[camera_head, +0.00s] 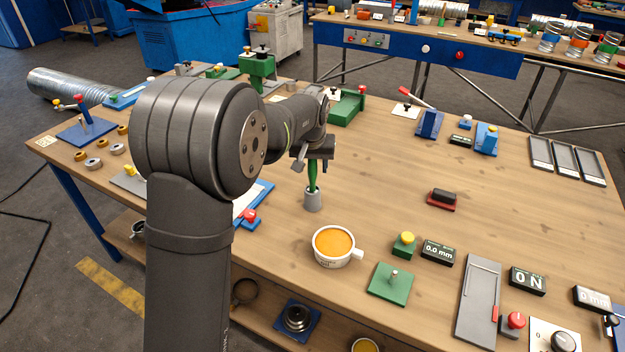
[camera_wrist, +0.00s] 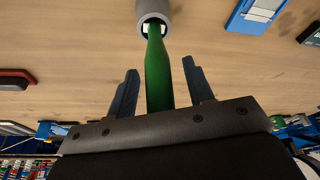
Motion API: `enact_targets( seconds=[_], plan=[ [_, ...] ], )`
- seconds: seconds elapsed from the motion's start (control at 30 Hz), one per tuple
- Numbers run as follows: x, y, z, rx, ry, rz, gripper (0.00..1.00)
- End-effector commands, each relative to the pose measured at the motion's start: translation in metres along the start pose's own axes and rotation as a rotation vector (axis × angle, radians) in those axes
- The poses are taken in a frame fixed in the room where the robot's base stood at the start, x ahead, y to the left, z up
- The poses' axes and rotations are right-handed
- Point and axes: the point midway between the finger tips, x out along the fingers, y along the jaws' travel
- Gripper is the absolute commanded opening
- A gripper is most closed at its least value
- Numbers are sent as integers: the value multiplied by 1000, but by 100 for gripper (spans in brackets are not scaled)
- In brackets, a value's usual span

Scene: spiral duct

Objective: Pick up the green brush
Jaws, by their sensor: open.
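The green brush (camera_head: 313,178) stands handle-up in a grey cup (camera_head: 313,201) on the wooden table, near the middle of the head view. In the wrist view the green brush (camera_wrist: 157,75) runs from the grey cup (camera_wrist: 153,10) at the top down to between my fingers. My gripper (camera_wrist: 160,88) is open, with one finger on each side of the handle and a gap visible on both sides. In the head view my gripper (camera_head: 312,158) is at the top of the brush. The brush's lower end is hidden inside the cup.
A white cup with orange contents (camera_head: 333,245) stands close in front of the grey cup. A blue-edged board with a red knob (camera_head: 249,217) lies to the left. The table between is clear.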

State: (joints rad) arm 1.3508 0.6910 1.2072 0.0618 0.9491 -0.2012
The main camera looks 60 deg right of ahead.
Motion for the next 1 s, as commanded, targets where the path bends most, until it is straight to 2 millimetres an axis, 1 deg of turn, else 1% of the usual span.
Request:
enact_targets(
  seconds=[0.07,0.17,0.2,0.27,0.3,0.33,0.57,0.67,0.77,1.0],
  plan=[
    [0,0,0,0,0,0,48],
    [-1,0,0,0,0,0,30],
    [-1,0,0,0,0,0,22],
    [-1,0,0,0,0,0,10],
    [-1,0,0,0,0,0,2],
    [-1,0,0,0,0,0,0],
    [-2,0,0,0,1,0,0],
    [-8,0,-3,0,4,1,0],
    [-24,0,-8,0,5,1,0],
    [-70,0,-22,0,5,0,0]
  ],
)
